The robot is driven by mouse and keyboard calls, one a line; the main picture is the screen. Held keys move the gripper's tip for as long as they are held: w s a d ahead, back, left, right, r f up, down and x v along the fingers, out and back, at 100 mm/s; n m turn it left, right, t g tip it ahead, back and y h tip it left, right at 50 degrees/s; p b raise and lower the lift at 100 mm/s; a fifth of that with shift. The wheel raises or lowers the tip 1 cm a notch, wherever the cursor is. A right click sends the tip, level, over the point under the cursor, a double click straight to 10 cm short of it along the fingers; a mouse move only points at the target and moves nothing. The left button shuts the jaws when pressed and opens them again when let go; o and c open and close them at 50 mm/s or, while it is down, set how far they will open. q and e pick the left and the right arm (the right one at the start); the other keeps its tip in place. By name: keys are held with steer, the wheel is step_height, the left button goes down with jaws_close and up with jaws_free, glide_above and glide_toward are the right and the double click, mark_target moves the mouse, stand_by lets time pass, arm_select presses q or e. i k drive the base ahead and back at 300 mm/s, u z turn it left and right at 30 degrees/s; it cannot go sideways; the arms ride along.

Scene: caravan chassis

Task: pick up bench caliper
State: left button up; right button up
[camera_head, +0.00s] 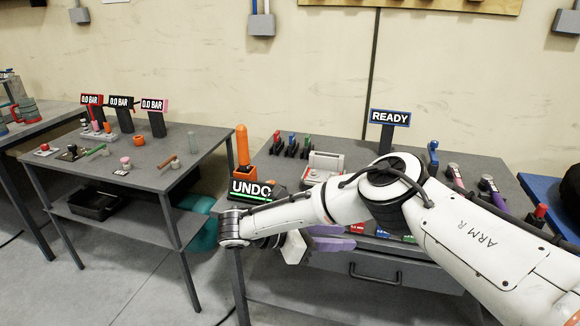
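I cannot pick out the bench caliper for certain; it may be among the small tools on the right bench (268,205) or hidden behind my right arm. My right arm comes in from the right, crosses over this bench and bends back at its left end. My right gripper (345,237) seems to be the pair of purple fingers beyond a white part at the bench's front edge, partly under the arm. Whether the fingers are apart or closed is unclear. My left gripper is not in view.
A left table (150,176) holds gauges and small parts; a black tray (95,205) sits below. Floor shows between them.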

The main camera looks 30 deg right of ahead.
mark_target(324, 163)
steer(key=u, duration=0.55)
steer(key=i, duration=1.5)
steer(key=z, duration=0.75)
steer(key=i, duration=1.05)
steer(key=z, duration=1)
